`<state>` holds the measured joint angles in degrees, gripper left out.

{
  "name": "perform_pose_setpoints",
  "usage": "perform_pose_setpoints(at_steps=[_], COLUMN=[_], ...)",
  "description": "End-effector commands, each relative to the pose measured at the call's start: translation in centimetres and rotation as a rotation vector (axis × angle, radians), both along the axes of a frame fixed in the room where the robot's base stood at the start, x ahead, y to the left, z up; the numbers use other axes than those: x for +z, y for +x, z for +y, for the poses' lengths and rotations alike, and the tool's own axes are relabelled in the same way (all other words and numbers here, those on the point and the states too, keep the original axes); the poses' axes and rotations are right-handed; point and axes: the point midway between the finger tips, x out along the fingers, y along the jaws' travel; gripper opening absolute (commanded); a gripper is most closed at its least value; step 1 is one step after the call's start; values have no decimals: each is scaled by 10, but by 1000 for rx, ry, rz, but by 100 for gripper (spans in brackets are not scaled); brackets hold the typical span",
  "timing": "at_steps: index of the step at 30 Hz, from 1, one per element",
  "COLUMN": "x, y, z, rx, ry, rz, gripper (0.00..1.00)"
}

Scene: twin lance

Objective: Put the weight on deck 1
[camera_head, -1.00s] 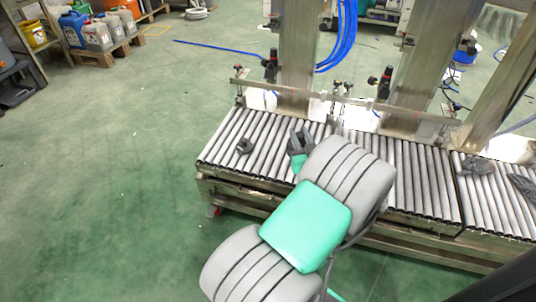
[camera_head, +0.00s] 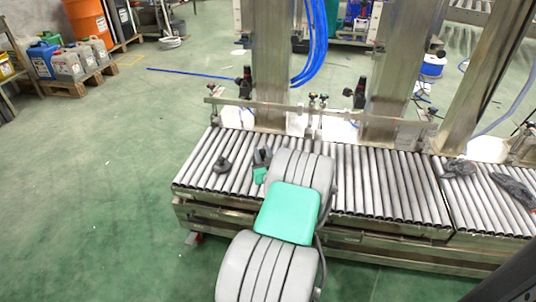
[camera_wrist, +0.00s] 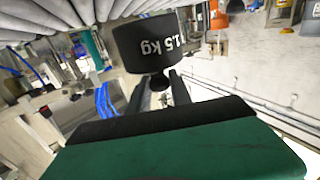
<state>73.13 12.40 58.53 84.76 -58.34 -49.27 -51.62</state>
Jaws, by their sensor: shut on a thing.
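The weight (camera_wrist: 157,43), a black cylinder marked "1.5 kg" with a knob, fills the upper middle of the wrist view. My gripper (camera_wrist: 160,88) has its dark fingers on either side of the knob and is shut on it. In the head view my gripper (camera_head: 262,157) is a dark shape above the left part of the roller conveyor (camera_head: 375,180). The weight cannot be told apart from the fingers there. I cannot make out a label naming deck 1.
A small dark grey knobbed object (camera_head: 221,166) sits on the rollers just left of my gripper. Dark lumpy items (camera_head: 458,168) lie on the right conveyor section. Metal posts (camera_head: 270,65) and a rail (camera_head: 320,106) stand behind the rollers. Rollers between are bare.

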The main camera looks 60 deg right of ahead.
Motion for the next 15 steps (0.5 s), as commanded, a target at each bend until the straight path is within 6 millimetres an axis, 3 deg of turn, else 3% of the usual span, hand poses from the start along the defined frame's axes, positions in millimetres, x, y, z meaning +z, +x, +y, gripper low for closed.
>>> perform_pose_setpoints(at_steps=[4,9,15], x=[-5,-33,-32], y=[9,7,7], z=[-4,-4,-5], rx=[1,-2,-1], ry=[-9,-7,-9], rz=[-7,-6,-8], gripper=[0,0,0])
